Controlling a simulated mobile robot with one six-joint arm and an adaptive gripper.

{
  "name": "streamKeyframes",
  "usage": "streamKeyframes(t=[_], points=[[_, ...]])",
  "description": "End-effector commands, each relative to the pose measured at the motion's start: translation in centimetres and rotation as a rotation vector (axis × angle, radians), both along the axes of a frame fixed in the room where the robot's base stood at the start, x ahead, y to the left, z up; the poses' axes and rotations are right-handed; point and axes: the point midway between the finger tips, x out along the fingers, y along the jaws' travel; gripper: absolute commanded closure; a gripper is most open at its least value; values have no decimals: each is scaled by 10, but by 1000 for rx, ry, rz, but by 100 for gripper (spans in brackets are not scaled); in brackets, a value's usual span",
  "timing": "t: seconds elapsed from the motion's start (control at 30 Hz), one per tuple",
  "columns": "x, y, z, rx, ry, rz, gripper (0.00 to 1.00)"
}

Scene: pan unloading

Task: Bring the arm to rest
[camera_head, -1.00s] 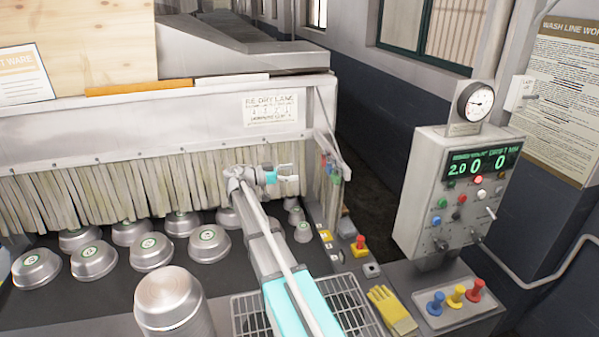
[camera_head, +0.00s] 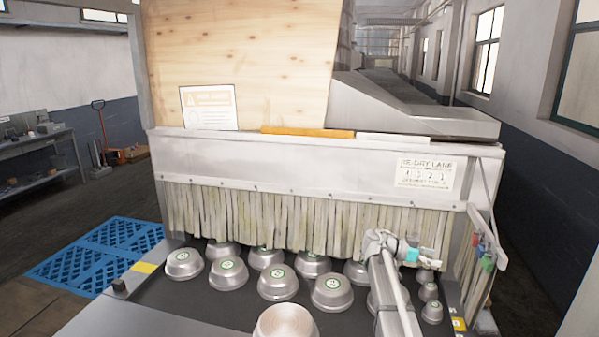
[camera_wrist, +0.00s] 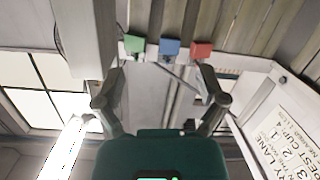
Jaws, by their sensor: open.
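My gripper (camera_head: 428,262) is at the end of my raised arm, in front of the strip curtain at the right end of the machine. In the wrist view its two fingers (camera_wrist: 160,98) are spread apart with nothing between them. Several upturned metal pans with green-marked bases, such as one pan (camera_head: 332,292), stand on the dark belt (camera_head: 215,308) below and left of my arm. My arm hides part of one pan. A pan stack (camera_head: 285,322) shows at the bottom edge.
The strip curtain (camera_head: 260,218) hangs across the machine front. A lane sign (camera_head: 425,174) is on the machine's right. Small pans (camera_head: 431,312) stand right of my arm. A blue pallet (camera_head: 95,255) lies on the left floor.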

Motion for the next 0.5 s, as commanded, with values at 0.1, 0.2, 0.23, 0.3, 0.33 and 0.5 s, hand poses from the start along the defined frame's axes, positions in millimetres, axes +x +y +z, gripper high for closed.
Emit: streamKeyframes(t=[0.1,0.2,0.23,0.3,0.33,0.5], points=[[-21,11,-23,125,87,39,10],[-35,22,-42,239,166,84,10],[-39,25,-48,273,189,98,10],[-49,33,-60,350,243,136,10],[-53,37,-66,383,266,152,10],[-76,62,-95,562,389,264,10]])
